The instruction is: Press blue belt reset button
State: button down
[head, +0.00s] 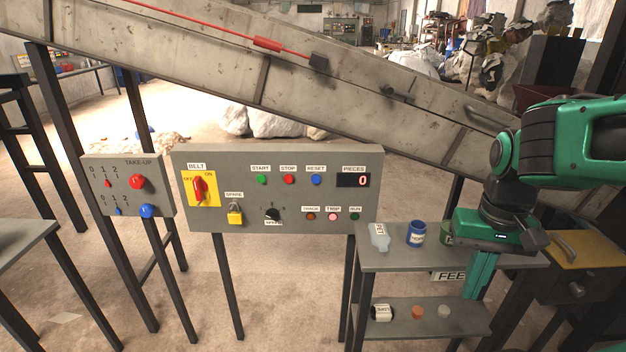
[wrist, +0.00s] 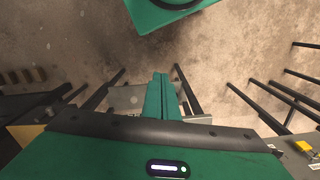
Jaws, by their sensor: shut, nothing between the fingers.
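The blue belt reset button (head: 316,180) is on the grey belt panel (head: 260,215), under a RESET label, right of the red stop button (head: 289,180) and green start button (head: 262,179). Nothing covers it in the head view. My gripper (head: 472,294) is to the right of the panel and lower than the button, pointing down at the shelf stand, well apart from the button. In the wrist view its fingers (wrist: 160,78) are together with nothing between them. The reset button cannot be made out in the wrist view.
The pieces display (head: 353,181) reads 0, and the TRIP lamp (head: 333,217) looks pale pink. A take-up panel (head: 127,186) stands left. The shelf stand (head: 385,261) holds a clear bottle (head: 379,238) and a blue jar (head: 416,234). A sloping conveyor (head: 250,65) runs above the panels.

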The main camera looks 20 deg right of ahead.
aim_at(316, 179)
jog(key=w+a+n+t+h, duration=0.2)
jog(key=w+n, duration=0.2)
jog(key=w, duration=0.7)
jog(key=w+a+n+t+h, duration=0.2)
jog(key=w+a+n, duration=0.1)
jog(key=w, duration=0.7)
jog(key=w+a+n+t, duration=0.4)
jog(key=w+a, duration=0.7)
jog(key=a, duration=0.3)
jog(key=shift+w+a+r+n+h, duration=0.3)
jog(key=shift+w+r+n, duration=0.1)
jog(key=shift+n, duration=0.5)
jog(key=shift+w+d, duration=0.45)
jog(key=shift+w, duration=0.95)
jog(key=shift+w+d, duration=0.5)
jog(key=shift+w, duration=0.85)
jog(key=shift+w+d, duration=0.45)
jog(key=shift+w, duration=0.95)
jog(key=shift+w, duration=0.1)
